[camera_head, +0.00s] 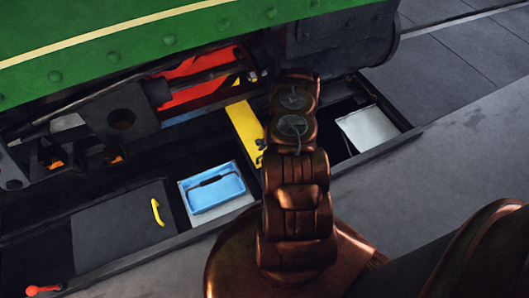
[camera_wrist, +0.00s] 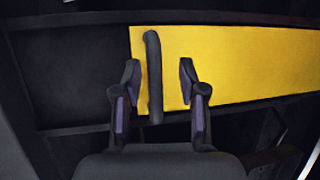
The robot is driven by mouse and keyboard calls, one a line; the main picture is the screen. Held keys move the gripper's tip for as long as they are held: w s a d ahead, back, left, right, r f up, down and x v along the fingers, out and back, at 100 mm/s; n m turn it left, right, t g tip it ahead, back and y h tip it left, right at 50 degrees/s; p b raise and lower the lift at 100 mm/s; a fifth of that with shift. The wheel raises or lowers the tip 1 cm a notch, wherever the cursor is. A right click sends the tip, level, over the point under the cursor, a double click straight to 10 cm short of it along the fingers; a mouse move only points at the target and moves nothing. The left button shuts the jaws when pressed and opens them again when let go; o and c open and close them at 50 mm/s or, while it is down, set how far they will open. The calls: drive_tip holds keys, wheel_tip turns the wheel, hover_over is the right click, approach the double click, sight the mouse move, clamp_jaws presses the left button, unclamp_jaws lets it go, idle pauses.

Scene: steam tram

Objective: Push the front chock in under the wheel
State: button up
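My gripper (camera_wrist: 159,68) is open in the wrist view, with one finger on each side of a dark upright bar (camera_wrist: 153,80). The bar stands in front of a yellow panel (camera_wrist: 240,65), and a gap shows between it and each finger. I cannot tell whether the bar is fixed to the panel. In the head view the yellow panel (camera_head: 243,128) lies beyond my arm, which hides most of the gripper. I cannot clearly make out a chock or a wheel in either view.
The green tram side (camera_head: 100,45) overhangs a dark trough. In it are a blue tray (camera_head: 215,188), a dark lid with a yellow handle (camera_head: 157,212) and a pale box (camera_head: 368,130). A red lever (camera_head: 42,290) is at lower left. Grey floor (camera_head: 470,130) is clear at right.

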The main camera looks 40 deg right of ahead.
drive_tip(key=shift+s, duration=0.1)
drive_tip(key=v, duration=1.2)
idle(0.7)
